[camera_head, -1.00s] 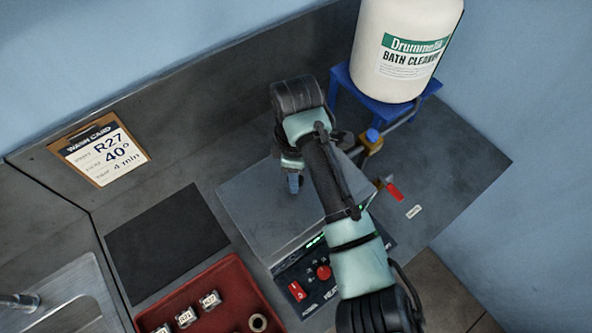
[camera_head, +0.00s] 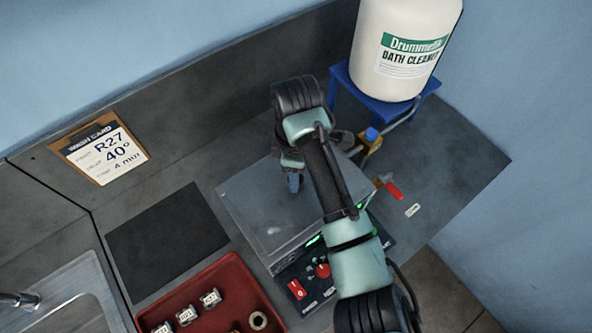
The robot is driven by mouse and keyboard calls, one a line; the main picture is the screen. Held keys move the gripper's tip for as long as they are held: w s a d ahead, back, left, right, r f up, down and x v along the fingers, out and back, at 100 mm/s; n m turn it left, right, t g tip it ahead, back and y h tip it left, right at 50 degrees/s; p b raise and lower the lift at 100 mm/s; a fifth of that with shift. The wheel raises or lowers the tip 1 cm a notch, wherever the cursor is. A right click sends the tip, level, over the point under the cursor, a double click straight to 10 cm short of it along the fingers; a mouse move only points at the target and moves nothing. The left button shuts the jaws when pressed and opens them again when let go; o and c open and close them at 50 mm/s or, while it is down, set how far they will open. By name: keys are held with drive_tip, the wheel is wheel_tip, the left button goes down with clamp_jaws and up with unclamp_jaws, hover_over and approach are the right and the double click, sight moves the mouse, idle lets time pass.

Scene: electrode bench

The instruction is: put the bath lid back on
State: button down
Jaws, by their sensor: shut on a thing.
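The bath (camera_head: 297,252) is a metal box with a control panel at its front. A flat grey lid (camera_head: 245,195) lies over its top, level as far as I can see. My gripper (camera_head: 294,184) points down at the middle of the lid and is shut on what I take to be the lid's handle. The fingers hide most of the handle. My arm covers the right part of the lid and bath, so I cannot tell whether the lid sits flush along that side.
A red tray (camera_head: 228,272) with labelled pieces and a ring is at front left, beside a dark mat (camera_head: 166,243). A cleaner drum (camera_head: 405,50) on a blue stand (camera_head: 425,88) and a red-handled valve (camera_head: 393,190) are at right. A wash card (camera_head: 100,150) leans behind.

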drive_tip(key=shift+f+b, duration=0.35)
drive_tip(key=shift+f, duration=0.2)
idle(0.6)
unclamp_jaws()
idle(0.4)
wheel_tip(320, 180, up, 7)
drive_tip(key=p, duration=0.6)
drive_tip(key=shift+p, duration=0.4)
idle(0.3)
